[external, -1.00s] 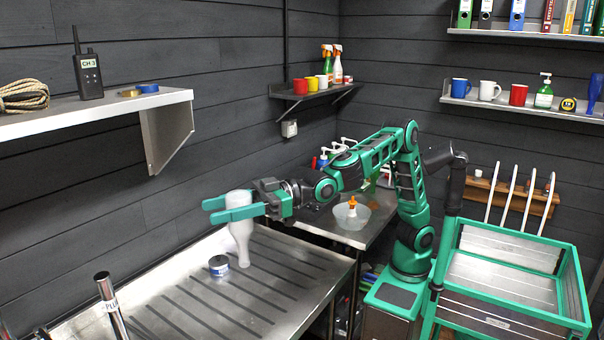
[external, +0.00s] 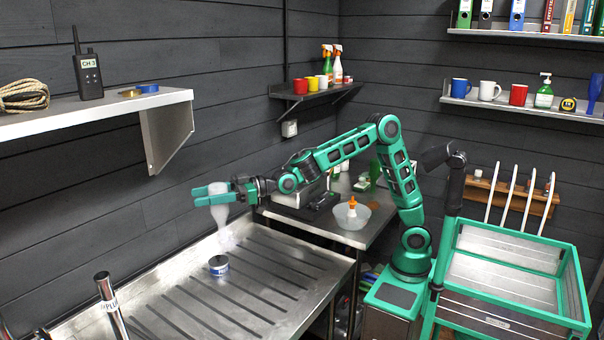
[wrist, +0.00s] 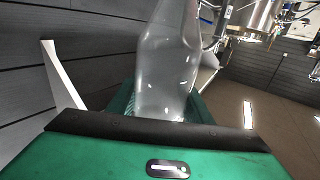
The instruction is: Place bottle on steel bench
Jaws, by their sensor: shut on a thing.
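A translucent whitish bottle (external: 222,228) is held in my gripper (external: 213,195) above the steel bench (external: 300,262). The green fingers are shut around the bottle, which hangs below them with a slight tilt. The bottle also shows in the wrist view (wrist: 165,75), behind the green finger and its black edge. The bench has a grooved metal top. Whether the bottle's lower end touches the bench cannot be told clearly.
A metal tube (external: 108,300) rises at the bench's front left. A shelf (external: 90,115) overhangs at left. The bench's right side is clear.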

